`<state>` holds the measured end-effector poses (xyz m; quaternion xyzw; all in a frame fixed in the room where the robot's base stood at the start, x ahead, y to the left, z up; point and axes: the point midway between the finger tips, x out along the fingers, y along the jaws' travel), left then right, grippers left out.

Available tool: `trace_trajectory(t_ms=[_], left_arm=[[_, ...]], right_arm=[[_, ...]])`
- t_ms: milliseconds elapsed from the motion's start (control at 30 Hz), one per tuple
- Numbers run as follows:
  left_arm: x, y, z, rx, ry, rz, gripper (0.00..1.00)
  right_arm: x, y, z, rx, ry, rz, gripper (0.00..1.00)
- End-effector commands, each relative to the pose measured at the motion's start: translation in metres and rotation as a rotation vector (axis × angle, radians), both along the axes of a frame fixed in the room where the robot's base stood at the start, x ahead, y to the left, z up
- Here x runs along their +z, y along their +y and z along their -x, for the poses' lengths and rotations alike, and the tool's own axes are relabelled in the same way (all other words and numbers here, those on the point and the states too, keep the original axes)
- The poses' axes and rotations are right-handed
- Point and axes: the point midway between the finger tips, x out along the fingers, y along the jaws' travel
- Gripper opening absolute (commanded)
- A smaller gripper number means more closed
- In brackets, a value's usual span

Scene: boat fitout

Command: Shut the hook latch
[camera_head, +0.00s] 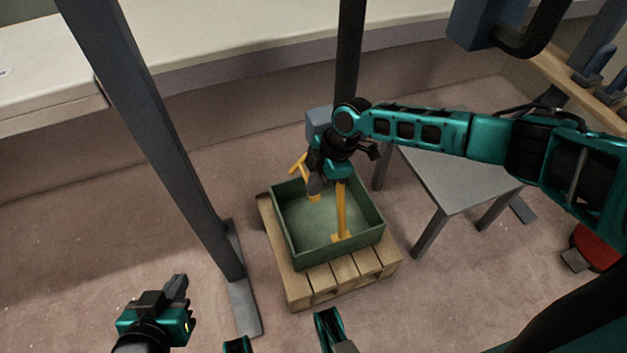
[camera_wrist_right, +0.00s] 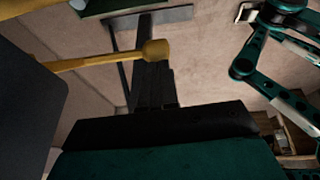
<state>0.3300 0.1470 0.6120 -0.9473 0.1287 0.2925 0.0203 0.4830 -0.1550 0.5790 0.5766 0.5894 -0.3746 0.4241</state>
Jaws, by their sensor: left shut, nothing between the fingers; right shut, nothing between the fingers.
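The yellow hook latch (camera_head: 299,163) shows in part beside my right gripper, near a blue-grey block (camera_head: 320,121). In the right wrist view a yellow bar with a rounded knob (camera_wrist_right: 155,50) reaches in from the left, past a dark grey block face (camera_wrist_right: 30,85). My right gripper (camera_head: 314,187) is shut and empty, over the green crate. In the wrist view its fingertips (camera_wrist_right: 153,72) are close to the knob; I cannot tell whether they touch. My arm and gripper hide much of the latch. My left gripper (camera_head: 180,284) is shut and empty at the lower left.
A green open crate (camera_head: 352,253) sits on a wooden pallet (camera_head: 328,287). A yellow upright (camera_head: 341,212) shows in front of its inside. A grey table (camera_head: 462,178) stands to the right. Dark posts (camera_head: 165,140) rise at left and behind. Open floor lies at left.

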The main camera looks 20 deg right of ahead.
Motion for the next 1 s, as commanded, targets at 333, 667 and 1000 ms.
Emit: trace_trajectory(t_ms=[333, 667, 1000], left_arm=[[0.004, -0.002, -0.001, 0.001, -0.002, 0.006, 0.0], [0.009, 0.0, -0.001, -0.001, -0.011, -0.001, 0.0], [0.014, 0.003, -0.001, -0.003, -0.009, -0.009, 0.0]], right_arm=[[0.001, 0.001, 0.0, 0.001, -0.001, 0.009, 0.0], [-0.002, 0.001, 0.0, 0.0, -0.001, 0.069, 0.0], [-0.004, 0.001, 0.001, 0.002, -0.003, 0.132, 0.0]])
